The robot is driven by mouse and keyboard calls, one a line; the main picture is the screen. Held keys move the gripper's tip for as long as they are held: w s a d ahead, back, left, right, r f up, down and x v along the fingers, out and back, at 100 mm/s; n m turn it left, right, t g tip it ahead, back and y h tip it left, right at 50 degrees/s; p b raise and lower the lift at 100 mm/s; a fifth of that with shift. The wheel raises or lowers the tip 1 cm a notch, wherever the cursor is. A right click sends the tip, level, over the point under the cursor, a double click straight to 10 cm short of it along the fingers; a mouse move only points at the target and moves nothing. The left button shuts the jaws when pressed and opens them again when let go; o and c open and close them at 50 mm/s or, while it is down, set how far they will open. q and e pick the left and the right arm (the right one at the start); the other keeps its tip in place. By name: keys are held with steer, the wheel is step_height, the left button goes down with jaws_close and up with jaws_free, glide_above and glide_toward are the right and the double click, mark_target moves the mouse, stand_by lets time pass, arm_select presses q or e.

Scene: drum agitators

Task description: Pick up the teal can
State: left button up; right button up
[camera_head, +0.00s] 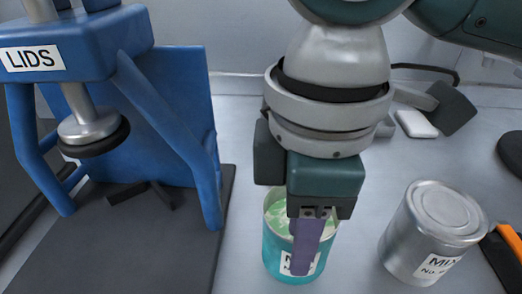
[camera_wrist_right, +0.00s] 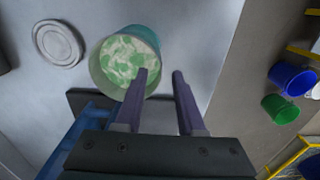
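The teal can (camera_head: 293,262) stands upright and open-topped on the light grey worktop, with a white label and pale green-and-white contents. In the right wrist view the teal can (camera_wrist_right: 101,72) shows from above. My right gripper (camera_head: 306,262) is at the can, its purple finger crossing the front rim and label. In the wrist view the gripper (camera_wrist_right: 159,74) is open, with a clear gap between its fingers. One fingertip overlaps the can's opening and the other is outside its outline; I cannot tell whether either touches. My left gripper is not in view.
A blue press marked LIDS (camera_head: 165,120) stands left on a dark base (camera_head: 170,260). A silver MIX can (camera_head: 430,235) leans right in the picture, near an orange-and-black object (camera_head: 505,250). A round grey disc (camera_wrist_right: 57,43) and blue and green containers (camera_wrist_right: 291,79) show in the wrist view.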

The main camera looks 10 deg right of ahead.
mark_target(295, 281)
steer(key=f, duration=0.5)
steer(key=shift+d+f, duration=0.25)
jaws_close()
stand_by(1.2)
